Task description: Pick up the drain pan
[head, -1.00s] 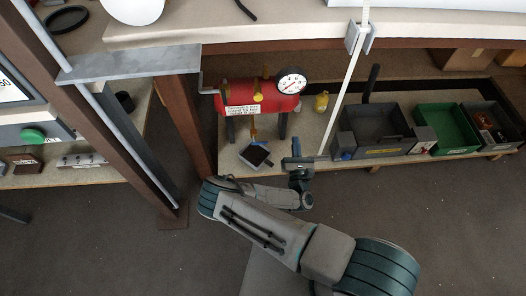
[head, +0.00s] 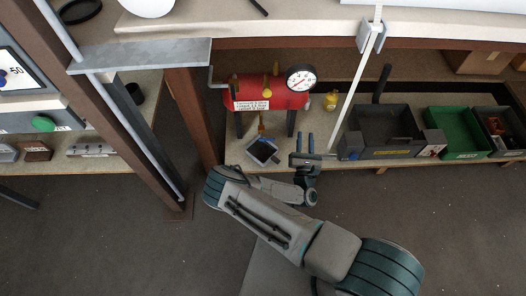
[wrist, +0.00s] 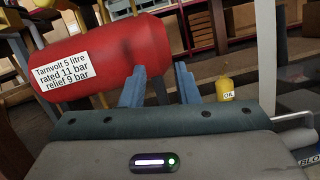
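The drain pan appears to be the small square dark tray with a pale rim (head: 262,151), on the lower shelf below the red air tank (head: 268,94). A brass drain fitting hangs from the tank just above it. My gripper (head: 305,142) is just right of the pan, apart from it, with its two blue fingers pointing away towards the back of the shelf. In the wrist view the fingers (wrist: 161,84) are spread with nothing between them. That view shows the red tank (wrist: 100,62) ahead, but I cannot make out the pan there.
A pale upright rod (head: 355,85) stands close right of my gripper. A yellow oil bottle (head: 331,101) stands behind. A black bin (head: 380,145) and a green bin (head: 456,133) are at right. The tank's legs and a brown post (head: 193,120) flank the pan.

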